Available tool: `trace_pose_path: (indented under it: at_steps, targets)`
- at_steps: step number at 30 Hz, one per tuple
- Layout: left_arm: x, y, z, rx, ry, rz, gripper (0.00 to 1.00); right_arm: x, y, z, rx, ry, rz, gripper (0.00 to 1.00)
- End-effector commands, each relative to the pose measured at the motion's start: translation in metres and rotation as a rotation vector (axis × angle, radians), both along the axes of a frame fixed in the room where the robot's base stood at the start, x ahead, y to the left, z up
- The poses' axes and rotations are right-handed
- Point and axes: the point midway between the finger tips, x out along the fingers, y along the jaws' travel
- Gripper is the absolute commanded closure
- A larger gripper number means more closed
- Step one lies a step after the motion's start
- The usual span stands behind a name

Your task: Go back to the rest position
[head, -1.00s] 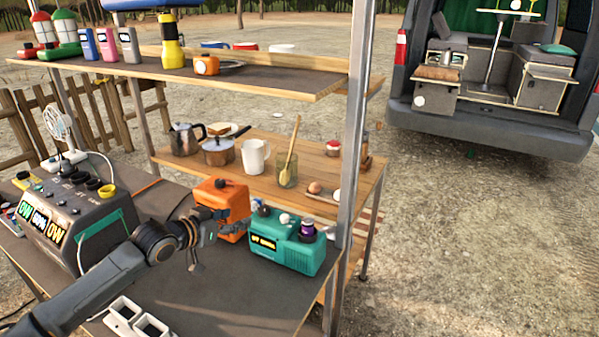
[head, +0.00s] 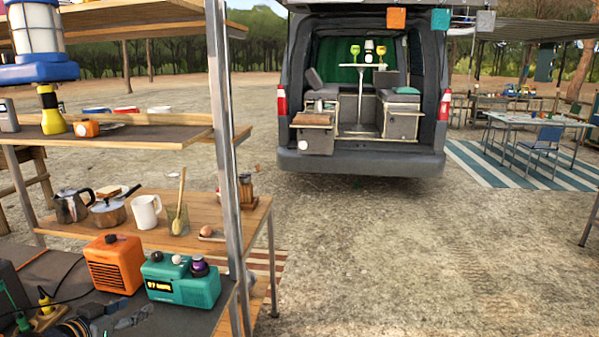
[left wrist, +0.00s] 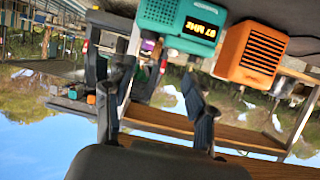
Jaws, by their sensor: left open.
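My left gripper (head: 120,313) is low at the left of the head view, in front of the orange box (head: 115,264) and the teal radio (head: 180,280) on the dark worktop. In the left wrist view, which is upside down, its two fingers (left wrist: 158,78) stand apart with nothing between them. The teal radio (left wrist: 178,22) and the orange box (left wrist: 250,52) show beyond the fingers. Both sit on the worktop, clear of the jaws. My right gripper is in no view.
A metal shelf post (head: 222,150) stands right of the radio. A wooden shelf (head: 200,235) behind holds a moka pot, a pan, a white mug and a glass. A van (head: 360,160) with an open tailgate stands beyond. The sandy ground (head: 400,260) at right is clear.

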Motion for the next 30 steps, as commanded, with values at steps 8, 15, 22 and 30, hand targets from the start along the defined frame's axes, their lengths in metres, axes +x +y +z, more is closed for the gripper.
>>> trace_pose_path:
  at_steps: [8,15,22,30]
  targets:
    - [-0.025,-0.033,-0.042,0.026,0.088,-0.033,0.45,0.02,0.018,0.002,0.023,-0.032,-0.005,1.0]
    - [-0.068,-0.075,-0.093,0.065,0.208,-0.071,0.45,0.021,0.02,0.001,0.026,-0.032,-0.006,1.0]
    - [-0.152,-0.131,-0.149,0.121,0.398,-0.092,0.45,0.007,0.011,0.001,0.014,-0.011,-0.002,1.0]
    - [-0.249,-0.161,-0.173,0.17,0.613,-0.039,0.45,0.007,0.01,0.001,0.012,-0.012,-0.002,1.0]
